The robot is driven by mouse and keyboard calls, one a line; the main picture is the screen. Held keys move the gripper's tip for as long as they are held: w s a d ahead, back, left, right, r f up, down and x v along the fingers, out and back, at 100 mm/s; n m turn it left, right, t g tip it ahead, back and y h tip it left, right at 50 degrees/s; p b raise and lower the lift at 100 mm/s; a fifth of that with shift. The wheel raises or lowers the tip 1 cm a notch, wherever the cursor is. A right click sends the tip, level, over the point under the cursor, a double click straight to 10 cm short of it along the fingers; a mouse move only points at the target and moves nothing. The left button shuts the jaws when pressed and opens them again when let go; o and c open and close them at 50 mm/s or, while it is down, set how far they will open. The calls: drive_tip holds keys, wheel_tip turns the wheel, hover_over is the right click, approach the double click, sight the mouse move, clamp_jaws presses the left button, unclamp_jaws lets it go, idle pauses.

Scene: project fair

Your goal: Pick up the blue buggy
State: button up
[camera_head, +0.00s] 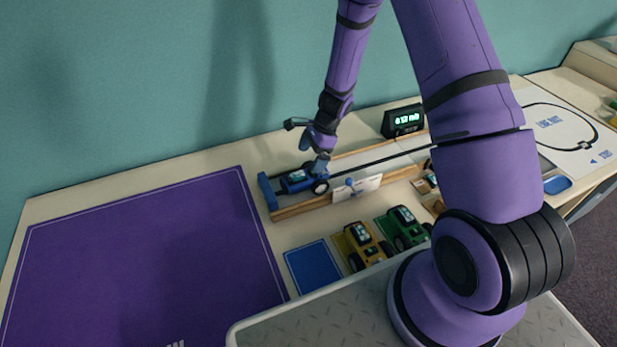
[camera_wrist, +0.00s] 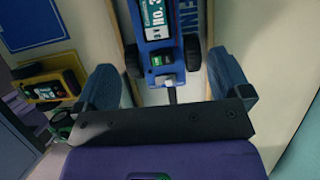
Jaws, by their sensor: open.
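The blue buggy (camera_head: 296,181) sits on the wood-railed track, near its left end. It has dark wheels and a label on top. My gripper (camera_head: 319,168) is low over the track at the buggy's right end. In the wrist view my gripper (camera_wrist: 166,75) is open, with one blue finger on each side and clear space between them. The fingers look apart from the buggy. Part of the buggy is out of the wrist frame.
A blue end stop (camera_head: 267,192) closes the track's left end. A white sign (camera_head: 357,187) stands at its front rail, and a display (camera_head: 403,121) behind. The yellow buggy (camera_head: 362,243), green buggy (camera_head: 403,226) and blue square (camera_head: 314,267) are in front. The purple mat (camera_head: 150,260) is bare.

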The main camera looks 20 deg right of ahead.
sight(303, 173)
drive_tip(key=shift+x, duration=3.95)
drive_tip(key=shift+s+a, duration=0.1)
drive_tip(key=shift+s, duration=0.05)
drive_tip(key=c, duration=0.9)
drive_tip(key=shift+r, duration=0.15)
drive_tip(key=shift+c, duration=0.2)
